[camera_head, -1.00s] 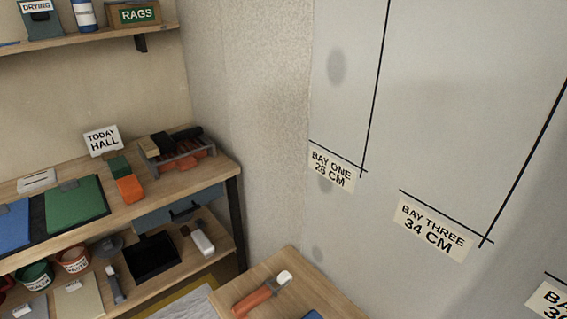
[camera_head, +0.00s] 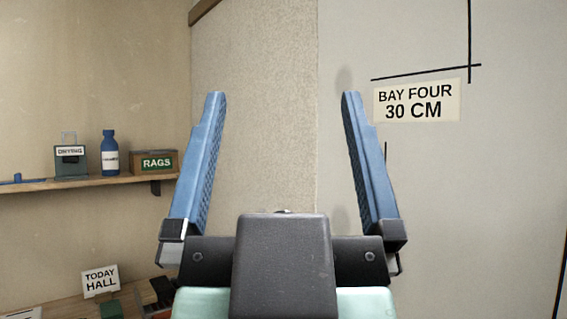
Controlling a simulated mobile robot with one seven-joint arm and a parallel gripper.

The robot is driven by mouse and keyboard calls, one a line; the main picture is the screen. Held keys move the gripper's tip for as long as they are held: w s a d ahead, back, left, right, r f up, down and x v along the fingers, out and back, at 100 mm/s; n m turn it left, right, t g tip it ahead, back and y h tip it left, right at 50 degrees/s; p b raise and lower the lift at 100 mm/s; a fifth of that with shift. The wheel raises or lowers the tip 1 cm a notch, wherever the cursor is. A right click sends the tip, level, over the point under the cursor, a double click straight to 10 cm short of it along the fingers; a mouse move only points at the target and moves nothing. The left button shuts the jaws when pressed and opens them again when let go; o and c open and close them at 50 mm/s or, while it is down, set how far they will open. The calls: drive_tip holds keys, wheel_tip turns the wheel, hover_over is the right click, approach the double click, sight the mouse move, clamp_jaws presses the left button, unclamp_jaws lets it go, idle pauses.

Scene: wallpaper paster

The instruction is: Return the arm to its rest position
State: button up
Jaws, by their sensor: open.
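My gripper (camera_head: 280,98) is raised in front of the camera, low in the middle of the picture. Its two blue fingers point up and stand wide apart, with nothing between them. The wall corner shows behind the gap. The black palm and a pale green part of my arm fill the bottom centre and hide what lies behind them.
At left, a shelf (camera_head: 95,186) carries a drying box (camera_head: 70,163), a blue bottle (camera_head: 109,155) and a rags box (camera_head: 153,163). A "Today Hall" sign (camera_head: 100,281) stands below. A "Bay Four 30 cm" label (camera_head: 416,101) is on the right wall. No obstacle shows between the fingers.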

wheel_tip(320, 180, up, 14)
drive_tip(key=p, duration=1.3)
drive_tip(key=shift+f, duration=0.25)
